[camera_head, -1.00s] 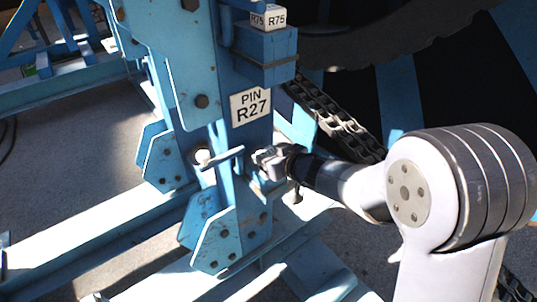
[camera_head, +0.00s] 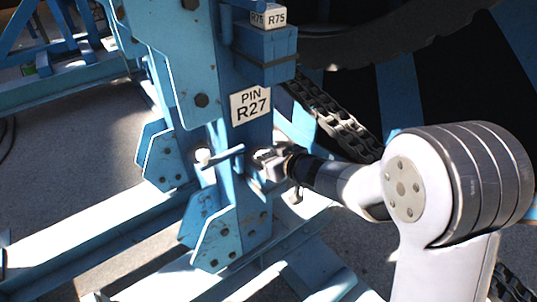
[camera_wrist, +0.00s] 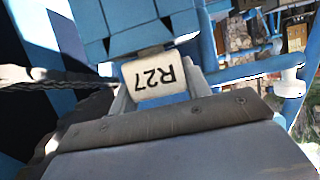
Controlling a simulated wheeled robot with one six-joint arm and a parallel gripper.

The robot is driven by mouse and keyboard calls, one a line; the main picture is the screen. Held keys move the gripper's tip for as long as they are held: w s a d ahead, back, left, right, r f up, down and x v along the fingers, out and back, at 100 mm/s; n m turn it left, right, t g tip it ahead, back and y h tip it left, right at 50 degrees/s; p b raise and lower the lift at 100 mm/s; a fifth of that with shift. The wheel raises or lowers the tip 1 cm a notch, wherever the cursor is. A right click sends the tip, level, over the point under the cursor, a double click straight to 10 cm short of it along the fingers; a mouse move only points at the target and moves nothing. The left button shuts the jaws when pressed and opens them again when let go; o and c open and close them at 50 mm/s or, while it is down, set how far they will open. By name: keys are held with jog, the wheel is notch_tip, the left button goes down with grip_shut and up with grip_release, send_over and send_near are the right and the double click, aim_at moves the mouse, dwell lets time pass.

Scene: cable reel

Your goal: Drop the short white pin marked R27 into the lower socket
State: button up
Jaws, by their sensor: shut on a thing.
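The short white pin marked R27 (camera_wrist: 155,78) sits between my jaws in the wrist view, its label upside down. My gripper (camera_head: 262,156) is shut on it, close against the blue upright, below the "PIN R27" plate (camera_head: 250,106). In the head view I cannot clearly make out the pin, as the jaws cover it. In the wrist view blue steel lies just beyond the pin's far end; I cannot tell whether they touch. I cannot make out the lower socket opening in either view.
A blue block (camera_head: 265,55) with an R75 tag (camera_head: 268,18) is above. A chain (camera_head: 330,117) runs behind my arm. Blue floor beams (camera_head: 90,225) lie below.

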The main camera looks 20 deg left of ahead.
jog(key=shift+f, duration=0.2)
dwell(0.7)
jog(key=o, duration=1.4)
jog(key=shift+f, duration=0.1)
jog(key=v, duration=1)
jog(key=shift+s+d+r, duration=0.2)
jog(key=shift+s+d, duration=0.05)
jog(key=shift+d, duration=0.05)
